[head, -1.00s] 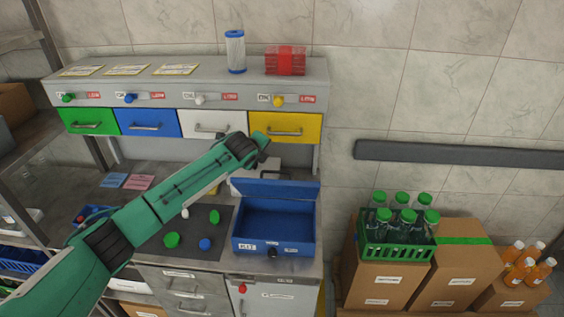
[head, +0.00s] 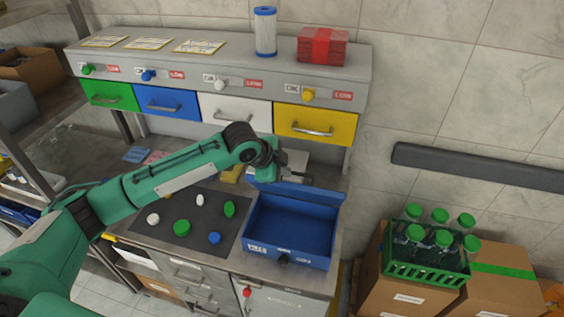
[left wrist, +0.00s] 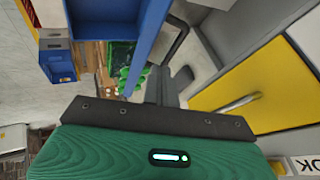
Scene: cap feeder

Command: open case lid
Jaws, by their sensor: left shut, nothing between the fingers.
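The blue case (head: 290,262) stands open on the right part of the worktop, its empty inside showing. Its blue lid (head: 322,196) stands raised along the back edge. In the left wrist view, the dark fingers (left wrist: 168,84) are beside a blue panel edge (left wrist: 146,42), which looks like the lid. My right gripper is not in view.
A dark mat (head: 160,208) with several white, green and blue caps lies left of the case. The yellow drawer (head: 315,122) hangs above and behind my gripper. Cardboard boxes (head: 395,300) with a green bottle crate (head: 425,270) stand to the right.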

